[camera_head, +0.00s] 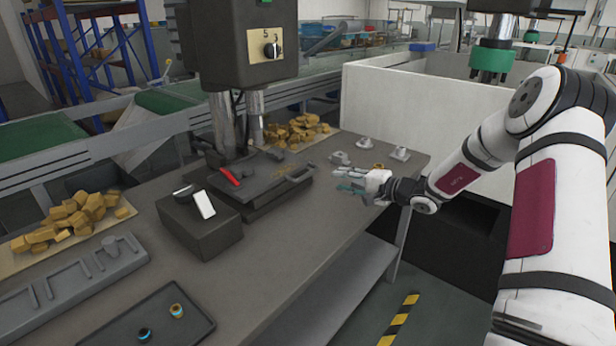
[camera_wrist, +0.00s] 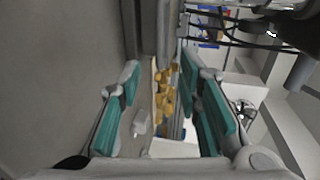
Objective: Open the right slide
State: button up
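The slide is a dark flat plate (camera_head: 265,182) at the foot of the press-like machine (camera_head: 230,50), with a grey bar handle (camera_head: 298,174) at its right end. It lies on a dark base block, and I cannot tell how far it is drawn out. My gripper (camera_head: 345,180) is to the right of the handle, above the table and apart from it. In the wrist view my gripper (camera_wrist: 160,65) is open, its teal-padded fingers wide apart with nothing between them. The handle cannot be made out clearly there.
A dark box with a white panel (camera_head: 200,225) stands left of the slide. Small grey fittings (camera_head: 400,153) stand behind my gripper. Yellow-brown pieces (camera_head: 295,130) lie behind the machine, others (camera_head: 75,215) at left. A tray (camera_head: 155,320) is in front. A white partition (camera_head: 430,115) rises behind.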

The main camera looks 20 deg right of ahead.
aim_at(309, 174)
jog(key=b+x, duration=0.1)
jog(key=x, duration=1.2)
jog(key=shift+w+a+f, duration=0.1)
jog(key=shift+w, duration=0.25)
grip_shut()
